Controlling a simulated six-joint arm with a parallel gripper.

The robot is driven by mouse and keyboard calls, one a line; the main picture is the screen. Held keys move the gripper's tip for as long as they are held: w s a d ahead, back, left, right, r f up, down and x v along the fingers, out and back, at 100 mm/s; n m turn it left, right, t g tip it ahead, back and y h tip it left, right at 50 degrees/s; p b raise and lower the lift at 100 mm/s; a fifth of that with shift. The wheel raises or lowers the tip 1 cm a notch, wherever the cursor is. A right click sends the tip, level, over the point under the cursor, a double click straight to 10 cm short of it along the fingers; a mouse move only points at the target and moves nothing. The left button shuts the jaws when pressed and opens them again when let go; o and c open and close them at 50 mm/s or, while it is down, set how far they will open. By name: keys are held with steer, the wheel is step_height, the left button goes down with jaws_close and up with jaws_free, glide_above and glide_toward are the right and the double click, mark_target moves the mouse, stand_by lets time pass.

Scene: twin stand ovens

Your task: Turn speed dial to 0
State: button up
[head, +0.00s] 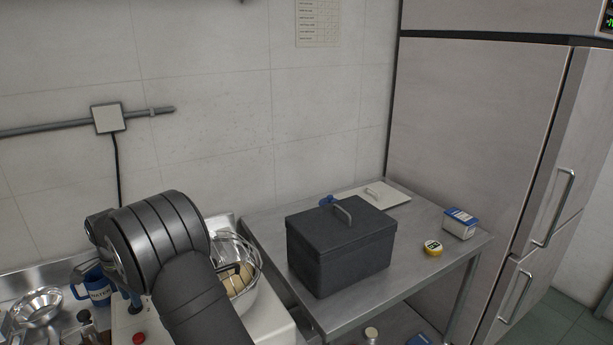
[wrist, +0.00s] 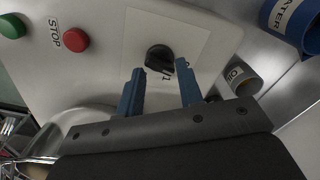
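The speed dial is a black knob (wrist: 159,57) on a pale panel in the wrist view, with a "1" mark beside it at the lower right. My gripper (wrist: 160,68) has its two blue fingers apart, one on each side below the knob. The fingers are open with nothing between them, and the tips look close to the knob but not clearly touching it. In the head view my dark arm covers the dial and most of the gripper. Other numbers on the dial are partly hidden or too small to read.
A red stop button (wrist: 76,40) and a green button (wrist: 12,26) sit left of the dial. A blue WATER jug (wrist: 290,25) and an OIL container (wrist: 242,77) stand to the right. A mixer bowl (head: 243,285) is beside my arm.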

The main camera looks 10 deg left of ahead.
steer(key=s+d+r+n+t+y, duration=0.1)
steer(key=s+d+r+n+t, duration=0.15)
steer(key=r+n, duration=0.35)
steer(key=s+d+r+n+t+y, duration=0.15)
steer(key=s+r+n, duration=0.25)
steer(key=r, duration=0.5)
steer(key=x, duration=1.7)
steer(key=shift+w+f, duration=0.1)
steer(key=shift+f, duration=0.3)
steer(key=shift+c, duration=0.4)
jaws_close()
